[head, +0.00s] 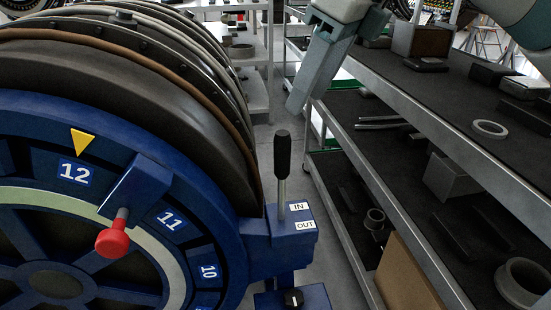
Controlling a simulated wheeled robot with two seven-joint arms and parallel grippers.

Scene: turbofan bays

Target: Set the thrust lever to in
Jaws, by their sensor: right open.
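The thrust lever (283,156) has a black grip on a thin metal rod. It stands almost upright on a blue box (283,240) right of the big blue wheel. The IN label (299,207) and the OUT label (305,225) are on the box top, right of the rod's foot. Which setting the lever is at I cannot tell for sure. My right gripper (300,98) comes in from the top, above and a little right of the lever in the picture, apart from it. It is open and empty. My left gripper is out of view.
The blue numbered wheel (225,195) with a red knob (112,243) and a yellow pointer (82,142) fills the left. A dark knob (293,298) sits below the lever box. Metal shelving (410,215) with parts stands at the right. Floor shows between.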

